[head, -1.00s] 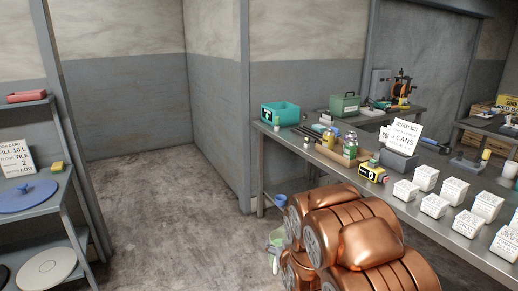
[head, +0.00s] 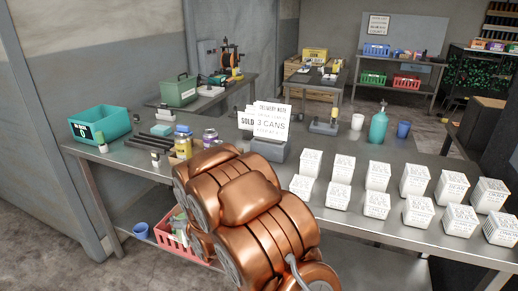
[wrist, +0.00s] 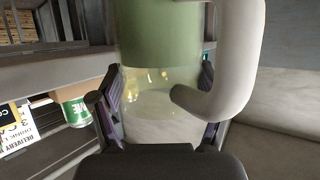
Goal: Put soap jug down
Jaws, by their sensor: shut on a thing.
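The soap jug (wrist: 160,40) fills the middle of the wrist view. It has a green band, a clear lower part with pale liquid and a white handle on the right. My gripper (wrist: 157,108) is shut on it, with a dark finger on each side of its lower body. In the head view my copper arm covers the gripper, and I cannot make out the jug there. The jug's base is hidden in the wrist view.
The metal table (head: 345,222) holds several white boxes (head: 376,205), a delivery note (head: 267,120), a teal bottle (head: 378,127) and a teal bin (head: 100,122). A red basket (head: 170,243) and blue cup (head: 141,230) sit below. Some tabletop is bare between boxes and front edge.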

